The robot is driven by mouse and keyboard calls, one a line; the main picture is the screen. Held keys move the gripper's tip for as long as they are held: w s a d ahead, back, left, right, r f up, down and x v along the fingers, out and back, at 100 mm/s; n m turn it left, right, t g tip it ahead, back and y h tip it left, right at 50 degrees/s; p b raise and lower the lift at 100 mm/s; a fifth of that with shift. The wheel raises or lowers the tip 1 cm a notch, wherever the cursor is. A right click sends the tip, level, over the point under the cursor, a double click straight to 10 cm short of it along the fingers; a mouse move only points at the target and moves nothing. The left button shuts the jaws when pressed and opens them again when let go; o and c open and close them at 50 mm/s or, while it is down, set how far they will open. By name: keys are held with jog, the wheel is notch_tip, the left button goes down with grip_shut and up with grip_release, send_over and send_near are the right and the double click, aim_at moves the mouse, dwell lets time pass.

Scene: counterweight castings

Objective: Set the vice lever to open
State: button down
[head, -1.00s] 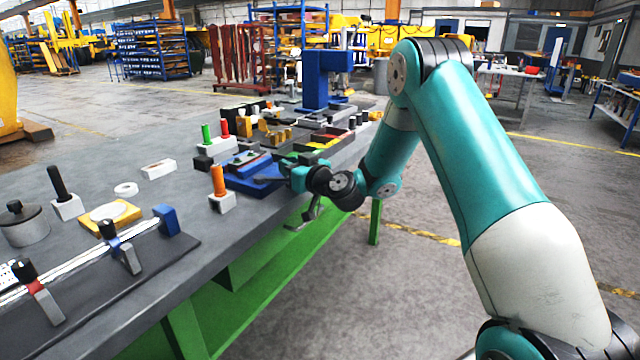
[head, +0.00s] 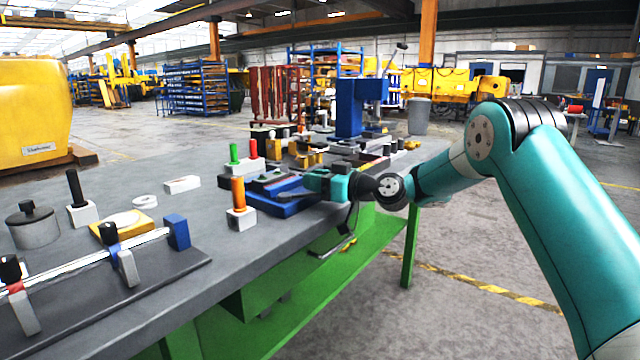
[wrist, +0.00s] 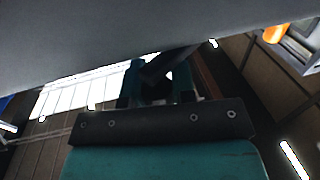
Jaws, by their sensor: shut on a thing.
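The blue vice (head: 282,204) sits near the front edge of the grey bench. My gripper (head: 318,184) is at the vice's right end, with its teal fingers level with the vice body. In the wrist view my gripper (wrist: 158,90) is shut on a dark bar, which appears to be the vice lever (wrist: 172,66). The bar slants up to the right between the fingers. In the head view the lever is hidden behind the gripper, so its angle cannot be told there.
An orange-handled piece in a white block (head: 239,206) stands left of the vice. Green and red handles stand behind it. A blue press (head: 350,108) stands at the far end of the bench (head: 180,275). The floor to the right is clear.

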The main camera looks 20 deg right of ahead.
jog(key=c, duration=0.9)
grip_release()
jog(key=shift+c, duration=0.2)
jog(key=b+v, duration=0.2)
jog(key=v, duration=1.5)
jog(key=shift+d, duration=0.15)
jog(key=shift+s, duration=0.15)
jog(key=shift+c, duration=0.4)
